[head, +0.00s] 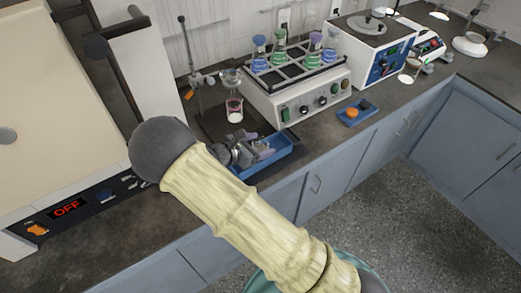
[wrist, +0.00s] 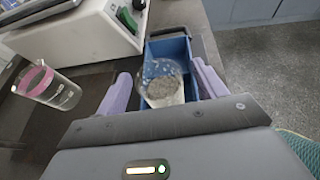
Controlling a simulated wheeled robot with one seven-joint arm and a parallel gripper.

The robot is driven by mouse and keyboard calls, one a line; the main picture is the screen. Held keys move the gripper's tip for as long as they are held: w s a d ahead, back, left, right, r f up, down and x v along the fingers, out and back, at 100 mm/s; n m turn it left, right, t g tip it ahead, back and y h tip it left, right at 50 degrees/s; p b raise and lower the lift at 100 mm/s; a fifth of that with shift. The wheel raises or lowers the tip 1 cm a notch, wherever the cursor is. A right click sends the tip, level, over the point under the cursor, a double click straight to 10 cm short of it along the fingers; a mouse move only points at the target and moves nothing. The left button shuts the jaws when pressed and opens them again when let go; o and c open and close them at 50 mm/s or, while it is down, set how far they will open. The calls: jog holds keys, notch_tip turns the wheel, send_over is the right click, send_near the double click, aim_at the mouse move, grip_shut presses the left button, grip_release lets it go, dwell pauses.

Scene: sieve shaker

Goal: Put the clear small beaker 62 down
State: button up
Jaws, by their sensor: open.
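A small clear beaker (wrist: 163,90) with grey grainy contents stands between my finger pads in the wrist view, at the blue tray. Its label cannot be read, and my gripper and arm mostly hide it in the head view. My gripper (wrist: 162,72) is open, with one lilac finger on each side of the beaker and a gap visible at least on the right. In the head view my gripper (head: 262,148) is low over the blue tray (head: 270,161). I cannot tell whether the beaker's base rests fully on the tray floor.
Another clear beaker with a pink band (head: 234,112) stands left of the tray under a stand; it shows in the wrist view (wrist: 50,86). A shaker with several flasks (head: 300,95) is behind. A small blue tray (head: 357,113) lies right. Bare counter (head: 322,130) lies between the trays.

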jog(key=shift+w+d+f, duration=0.2)
jog(key=shift+w+d, duration=0.05)
jog(key=shift+d, duration=0.05)
jog(key=shift+w, duration=0.1)
jog(key=c, duration=1.2)
jog(key=shift+r, duration=0.1)
notch_tip(320, 180, up, 10)
jog(key=shift+f, duration=0.1)
